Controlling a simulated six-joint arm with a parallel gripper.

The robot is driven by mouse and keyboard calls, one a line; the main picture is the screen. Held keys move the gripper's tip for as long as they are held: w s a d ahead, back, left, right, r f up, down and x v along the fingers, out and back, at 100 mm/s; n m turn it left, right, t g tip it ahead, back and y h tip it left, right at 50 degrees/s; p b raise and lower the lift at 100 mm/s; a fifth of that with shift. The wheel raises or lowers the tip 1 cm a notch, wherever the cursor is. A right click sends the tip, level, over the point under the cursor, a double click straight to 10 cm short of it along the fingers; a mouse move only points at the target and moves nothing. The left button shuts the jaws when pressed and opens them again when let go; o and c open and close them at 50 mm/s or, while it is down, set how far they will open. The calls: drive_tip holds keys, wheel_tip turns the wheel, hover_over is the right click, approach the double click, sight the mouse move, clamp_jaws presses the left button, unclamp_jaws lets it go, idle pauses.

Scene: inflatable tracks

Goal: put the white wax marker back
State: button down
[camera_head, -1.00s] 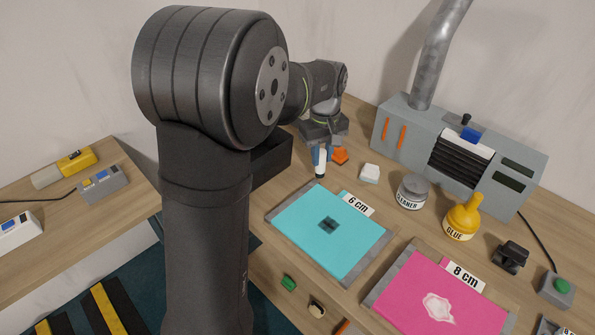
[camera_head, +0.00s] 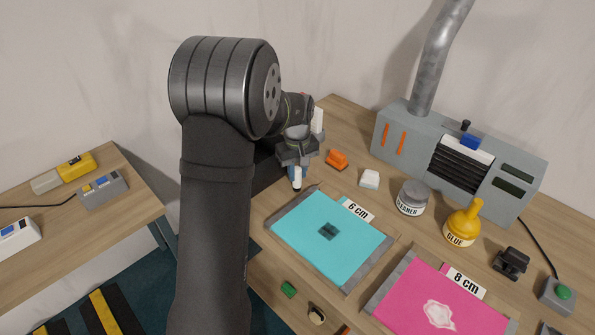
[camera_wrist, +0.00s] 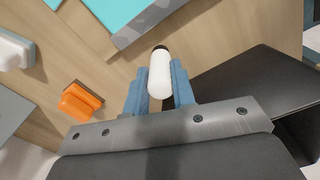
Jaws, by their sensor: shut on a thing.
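The white wax marker (camera_wrist: 160,75) is a short white stick with a dark end. It is held between the blue fingers of my gripper (camera_wrist: 158,88) in the wrist view. In the head view my gripper (camera_head: 298,172) is shut on the marker (camera_head: 297,183), which hangs roughly upright just beyond the far left corner of the cyan sheet (camera_head: 315,250). A black bin (camera_head: 265,174) stands left of the gripper, partly hidden by my arm. Its dark wall (camera_wrist: 250,85) shows at the right in the wrist view.
An orange block (camera_head: 337,159) and a white block (camera_head: 369,178) sit right of my gripper. A cleaner jar (camera_head: 411,197), a yellow glue bottle (camera_head: 464,223) and a grey machine (camera_head: 460,150) stand farther right. A pink sheet (camera_head: 425,295) lies in front.

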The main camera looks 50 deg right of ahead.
drive_tip(key=shift+f, duration=0.1)
drive_tip(key=c, duration=1.2)
unclamp_jaws()
wheel_tip(320, 180, up, 12)
wheel_tip(320, 180, down, 12)
drive_tip(key=shift+r, duration=1.8)
